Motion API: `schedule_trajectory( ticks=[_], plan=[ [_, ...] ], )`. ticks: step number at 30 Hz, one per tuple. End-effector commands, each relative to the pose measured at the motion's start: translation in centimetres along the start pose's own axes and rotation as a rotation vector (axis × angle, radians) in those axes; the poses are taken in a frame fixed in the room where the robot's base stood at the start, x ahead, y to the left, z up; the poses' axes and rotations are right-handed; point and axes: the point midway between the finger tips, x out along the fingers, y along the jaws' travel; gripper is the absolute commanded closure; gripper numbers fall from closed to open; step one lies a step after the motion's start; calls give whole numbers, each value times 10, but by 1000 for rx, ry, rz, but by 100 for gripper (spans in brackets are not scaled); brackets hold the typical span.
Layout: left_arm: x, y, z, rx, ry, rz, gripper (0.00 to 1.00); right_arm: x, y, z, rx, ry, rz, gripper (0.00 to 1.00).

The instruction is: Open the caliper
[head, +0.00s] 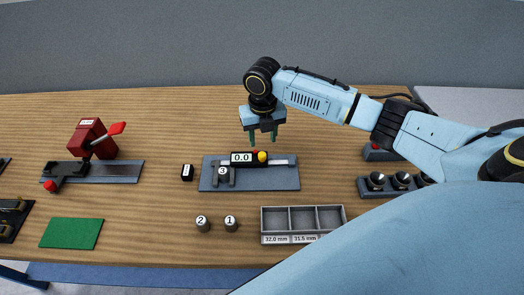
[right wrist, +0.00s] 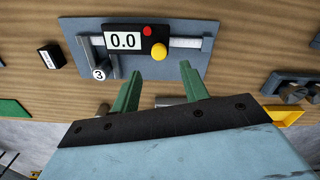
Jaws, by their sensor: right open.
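The caliper lies on a blue-grey plate (head: 270,181) in the middle of the table. Its black slider (head: 236,159) reads 0.0 and carries a yellow knob (head: 262,157) and a small red button; they also show in the right wrist view, the knob (right wrist: 159,52) near the fingertips. A metal cylinder marked 3 (head: 223,172) stands at the jaws at the left end; the exact jaw gap is hard to tell. My right gripper (head: 264,140) is open and empty, its green fingers pointing down, above and apart from the slider. My left gripper is not in view.
Cylinders marked 2 (head: 202,225) and 1 (head: 231,224) stand in front. A grey three-compartment tray (head: 341,216) is at front right, a small black block (head: 187,173) left of the plate. A red device (head: 91,139) and green mat (head: 70,233) are further left.

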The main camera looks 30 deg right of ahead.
Motion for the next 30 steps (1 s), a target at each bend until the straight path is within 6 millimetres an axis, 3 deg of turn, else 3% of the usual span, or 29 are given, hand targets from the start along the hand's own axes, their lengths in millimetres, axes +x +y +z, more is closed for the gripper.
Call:
schedule_trajectory(
  ticks=[3, 10, 23, 30],
  plan=[
    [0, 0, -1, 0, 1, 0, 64, 27, 0, -1, 1, 3, 0, 55],
    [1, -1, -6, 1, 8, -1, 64, 61, 1, 0, 1, 1, 1, 55],
    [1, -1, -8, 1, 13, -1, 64, 73, 1, 0, 0, -1, 1, 55],
    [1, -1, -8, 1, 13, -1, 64, 72, 1, 0, 0, -1, 1, 84]
  ],
)
